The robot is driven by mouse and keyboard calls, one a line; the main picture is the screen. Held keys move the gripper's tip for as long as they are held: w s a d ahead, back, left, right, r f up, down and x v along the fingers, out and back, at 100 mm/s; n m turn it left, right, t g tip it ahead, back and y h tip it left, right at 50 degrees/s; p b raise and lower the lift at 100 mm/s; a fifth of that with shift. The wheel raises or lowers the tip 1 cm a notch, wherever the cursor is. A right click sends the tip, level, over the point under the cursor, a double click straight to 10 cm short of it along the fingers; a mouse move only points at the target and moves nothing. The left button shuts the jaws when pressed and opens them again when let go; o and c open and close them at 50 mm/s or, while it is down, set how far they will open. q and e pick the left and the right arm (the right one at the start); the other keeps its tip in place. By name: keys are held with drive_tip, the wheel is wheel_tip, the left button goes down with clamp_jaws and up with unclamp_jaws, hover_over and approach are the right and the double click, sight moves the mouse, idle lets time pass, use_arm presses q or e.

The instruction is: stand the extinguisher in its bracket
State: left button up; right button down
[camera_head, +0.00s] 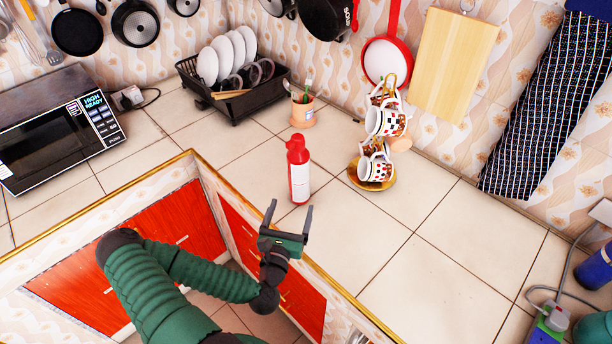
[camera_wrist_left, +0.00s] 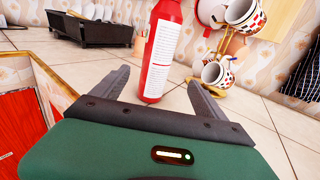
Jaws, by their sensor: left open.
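The red extinguisher (camera_head: 298,170) with a white label stands upright on the tiled counter. My left gripper (camera_head: 290,217) is open and empty, just in front of it near the counter's edge. In the left wrist view the extinguisher (camera_wrist_left: 161,50) stands beyond and between the open fingers (camera_wrist_left: 158,84), apart from them as far as I can tell. I cannot make out a bracket in either view. My right gripper is not in view; a green and dark piece at the lower right edge is unclear.
A cup stand (camera_head: 385,130) with patterned cups is right of the extinguisher. A pencil pot (camera_head: 302,112) and a black dish rack (camera_head: 236,103) stand behind it. A microwave (camera_head: 58,135) is at left. The counter's right middle (camera_head: 410,270) is clear.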

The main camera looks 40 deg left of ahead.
sight(297, 183)
use_arm(q)
drive_tip(key=w+a, duration=0.2)
drive_tip(key=w+a+p, duration=0.1)
drive_tip(key=shift+a+r, duration=0.1)
drive_tip(key=shift+r, duration=0.2)
drive_tip(key=x, duration=0.4)
drive_tip(key=shift+w+d+f, duration=0.2)
drive_tip(key=shift+w+f, duration=0.1)
drive_tip(key=shift+f, duration=0.05)
drive_tip(key=w+p, duration=0.1)
drive_tip(key=w+a+r+p, duration=0.1)
drive_tip(key=w, duration=0.1)
drive_tip(key=shift+w+a, duration=0.15)
drive_tip(key=shift+a, duration=0.05)
drive_tip(key=shift+w+a, duration=0.2)
drive_tip(key=shift+w, duration=0.1)
drive_tip(key=shift+w+a+f, duration=0.1)
drive_tip(key=shift+a+f, duration=0.15)
drive_tip(key=shift+a, duration=0.1)
drive_tip(key=c, duration=0.4)
drive_tip(key=shift+d+r, duration=0.1)
drive_tip(key=shift+d, duration=0.15)
drive_tip(key=c, duration=0.9)
clamp_jaws()
drive_tip(key=shift+a, duration=0.15)
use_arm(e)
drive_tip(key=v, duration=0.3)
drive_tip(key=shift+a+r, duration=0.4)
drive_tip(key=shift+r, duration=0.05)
